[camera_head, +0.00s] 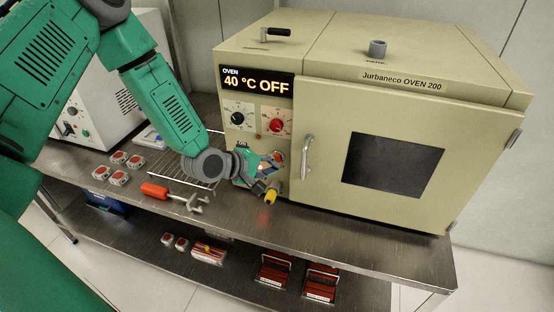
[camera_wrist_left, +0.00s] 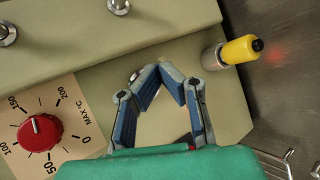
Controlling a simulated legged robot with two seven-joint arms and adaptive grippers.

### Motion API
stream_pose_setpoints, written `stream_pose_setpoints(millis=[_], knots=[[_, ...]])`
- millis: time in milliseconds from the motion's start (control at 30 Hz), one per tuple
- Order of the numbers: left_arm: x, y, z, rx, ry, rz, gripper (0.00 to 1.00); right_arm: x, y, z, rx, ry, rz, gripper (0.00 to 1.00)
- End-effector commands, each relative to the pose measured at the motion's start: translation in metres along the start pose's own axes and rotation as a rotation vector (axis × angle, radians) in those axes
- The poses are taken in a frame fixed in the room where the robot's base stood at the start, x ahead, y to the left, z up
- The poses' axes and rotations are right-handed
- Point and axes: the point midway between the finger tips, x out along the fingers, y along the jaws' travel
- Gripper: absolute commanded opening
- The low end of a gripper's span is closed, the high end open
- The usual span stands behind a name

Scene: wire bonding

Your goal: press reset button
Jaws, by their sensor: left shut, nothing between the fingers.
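The beige oven (camera_head: 330,50) stands on the steel bench, its display reading "40 °C OFF". Its control panel has a black dial (camera_head: 238,115) and a red dial (camera_head: 277,122); the red dial (camera_wrist_left: 40,132) also shows in the left wrist view. My left gripper (camera_head: 268,172) is in front of the lower panel, left of the door handle. In the left wrist view its blue-padded fingers (camera_wrist_left: 164,76) are shut at the tips, with nothing between them. I cannot pick out a labelled reset button; the gripper covers part of the lower panel. My right gripper is not in view.
A yellow, black-tipped fitting (camera_wrist_left: 243,49) sticks out beside the fingers. The silver door handle (camera_head: 306,157) is close on the right. A wire rack (camera_head: 180,165), a red-handled tool (camera_head: 155,190) and several small red-and-white blocks (camera_head: 119,157) lie left on the bench.

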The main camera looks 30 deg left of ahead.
Motion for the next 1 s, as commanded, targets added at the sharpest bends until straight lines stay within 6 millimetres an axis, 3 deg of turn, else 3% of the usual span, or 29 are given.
stream_pose_setpoints(millis=[1000], knots=[[0.0044,0.0054,-0.0024,0.000,0.001,0.000,0.00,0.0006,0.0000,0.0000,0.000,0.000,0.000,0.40]])
